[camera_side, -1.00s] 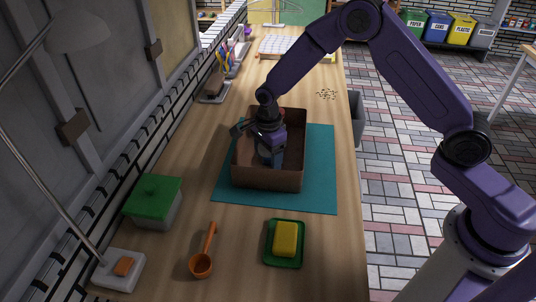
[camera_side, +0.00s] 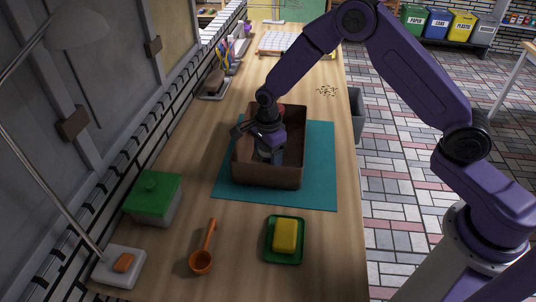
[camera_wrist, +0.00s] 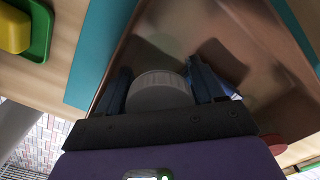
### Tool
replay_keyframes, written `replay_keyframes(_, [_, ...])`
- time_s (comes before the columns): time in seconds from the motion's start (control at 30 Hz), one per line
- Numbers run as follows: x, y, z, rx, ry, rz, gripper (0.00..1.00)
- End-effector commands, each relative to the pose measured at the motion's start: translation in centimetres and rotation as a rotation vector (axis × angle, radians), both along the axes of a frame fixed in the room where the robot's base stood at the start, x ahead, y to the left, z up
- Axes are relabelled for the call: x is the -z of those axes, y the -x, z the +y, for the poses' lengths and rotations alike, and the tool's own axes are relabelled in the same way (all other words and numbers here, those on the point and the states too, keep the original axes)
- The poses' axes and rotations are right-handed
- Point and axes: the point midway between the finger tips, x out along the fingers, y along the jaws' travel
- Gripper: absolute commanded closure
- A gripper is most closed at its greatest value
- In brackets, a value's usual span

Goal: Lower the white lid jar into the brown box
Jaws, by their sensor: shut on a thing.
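The brown box (camera_side: 268,175) stands open on the teal mat (camera_side: 322,165). My gripper (camera_side: 268,152) reaches down into the box, its fingers below the rim. In the wrist view my gripper (camera_wrist: 162,92) is shut on the white lid jar (camera_wrist: 158,90), whose round pale lid shows between the two fingers. The jar is inside the box walls; I cannot tell whether it touches the floor. In the side view the jar is mostly hidden by my gripper and the box wall. Something bluish, not clear, shows beside the right finger in the wrist view.
A green-lidded container (camera_side: 153,198), an orange ladle (camera_side: 202,260) and a green tray (camera_side: 285,258) with a yellow block (camera_side: 286,235) sit in front of the box. A lamp base (camera_side: 120,268) is at the front left. The box walls stand close around my gripper.

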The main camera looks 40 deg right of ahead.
Motion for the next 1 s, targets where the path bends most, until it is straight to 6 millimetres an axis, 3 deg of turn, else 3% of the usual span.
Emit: replay_keyframes(1.0, [1.1, 0.0, 0.0, 0.000, 0.000, -0.001, 0.68])
